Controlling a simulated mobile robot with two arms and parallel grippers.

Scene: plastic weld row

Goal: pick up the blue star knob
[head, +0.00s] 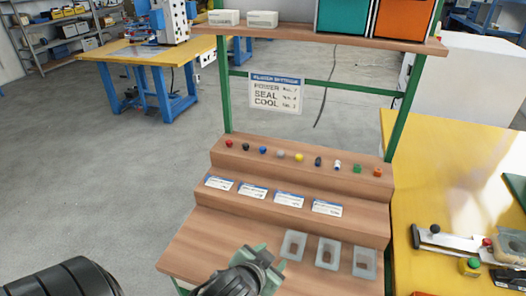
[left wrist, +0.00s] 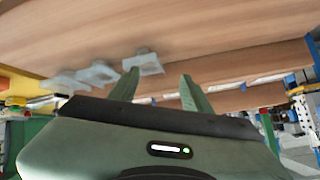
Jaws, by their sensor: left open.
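Small knobs stand in a row on the top step of the wooden stand (head: 225,158). A blue knob (head: 263,150) is third from the left; its star shape is too small to make out. A darker, navy piece (head: 318,161) stands further right in the row. My left gripper (head: 264,262) is open and empty, low over the front shelf, beside the leftmost clear tray (head: 293,245) and well short of the knobs. In the left wrist view its two fingers (left wrist: 159,80) are apart with nothing between them. My right gripper is not in view.
Red (head: 228,143), yellow (head: 298,157), green (head: 357,169) and orange (head: 377,172) pieces share the row. Label cards (head: 289,200) lie on the middle step. Green posts (head: 404,112) flank the stand, with a sign (head: 275,93) behind. A yellow table (head: 450,190) is at right.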

